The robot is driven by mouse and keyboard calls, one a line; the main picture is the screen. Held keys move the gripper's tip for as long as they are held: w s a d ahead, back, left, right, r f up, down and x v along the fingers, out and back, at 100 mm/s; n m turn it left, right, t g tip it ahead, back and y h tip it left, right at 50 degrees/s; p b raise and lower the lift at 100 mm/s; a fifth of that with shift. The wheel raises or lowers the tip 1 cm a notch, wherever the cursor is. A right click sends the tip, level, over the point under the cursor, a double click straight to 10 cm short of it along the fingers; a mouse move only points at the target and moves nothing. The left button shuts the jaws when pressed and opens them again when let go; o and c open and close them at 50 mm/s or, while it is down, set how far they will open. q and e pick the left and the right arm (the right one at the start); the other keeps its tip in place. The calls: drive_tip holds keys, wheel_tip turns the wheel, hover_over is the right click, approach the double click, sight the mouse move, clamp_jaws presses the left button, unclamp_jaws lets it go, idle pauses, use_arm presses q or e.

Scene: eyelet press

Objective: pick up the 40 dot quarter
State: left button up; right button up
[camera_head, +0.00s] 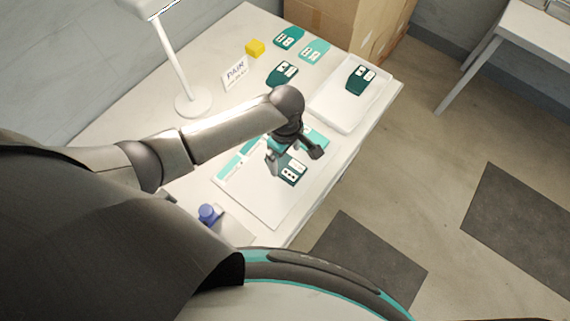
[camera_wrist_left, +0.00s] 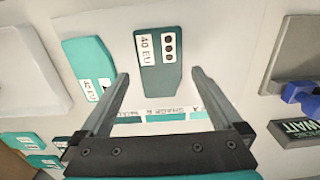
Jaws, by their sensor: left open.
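The 40 dot quarter is a dark green piece with a white "40 EU" label and a white patch of three black dots. It lies flat on the white mat; in the head view the dark quarter (camera_head: 292,171) is partly hidden by my left gripper (camera_head: 294,156). In the left wrist view the quarter (camera_wrist_left: 158,75) lies ahead, between the lines of the fingers. My left gripper (camera_wrist_left: 160,78) is open and empty, its fingertips either side of the quarter's lower end. I cannot tell the height gap. My right gripper is out of view.
A lighter teal "40 EU" piece (camera_wrist_left: 88,68) lies beside the quarter. A white tray (camera_head: 335,115) holds another dark piece (camera_head: 360,80). Several pieces, a yellow block (camera_head: 255,48), a PAIR sign (camera_head: 235,73) and a lamp (camera_head: 193,103) stand farther back. A blue-topped object (camera_head: 208,213) is near the front.

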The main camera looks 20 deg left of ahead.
sight(285, 165)
use_arm(q)
drive_tip(key=shift+a+f+b, duration=0.1)
drive_tip(key=shift+f+b, duration=0.25)
drive_tip(key=shift+f, duration=1.5)
drive_tip(key=shift+c, duration=0.4)
drive_tip(key=c, duration=1.1)
drive_tip(key=shift+r, duration=0.1)
